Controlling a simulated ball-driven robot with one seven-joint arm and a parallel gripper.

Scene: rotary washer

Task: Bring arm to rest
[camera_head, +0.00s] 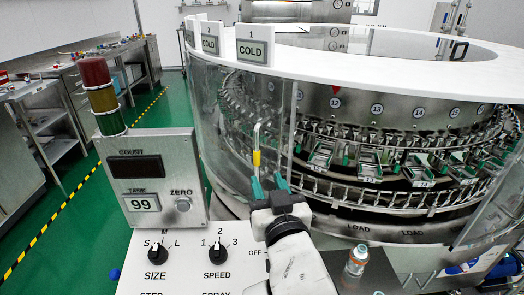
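My gripper (268,182) is at the lower centre, in front of the washer's clear guard (222,135). Its two teal-tipped fingers point up and stand apart, with nothing seen between them. My white arm reaches up to it from the bottom edge. A bent metal handle (257,158) with a yellow sleeve stands just above the fingers in the picture. Whether they touch it is hard to tell. The rotary washer (390,44) has a white ring top and numbered holders inside.
A control panel (152,180) reading TANK 99, with a signal tower (102,95), stands left of my gripper. SIZE (157,252) and SPEED (217,252) knobs are below. Steel benches (55,110) line the left; green floor is open there.

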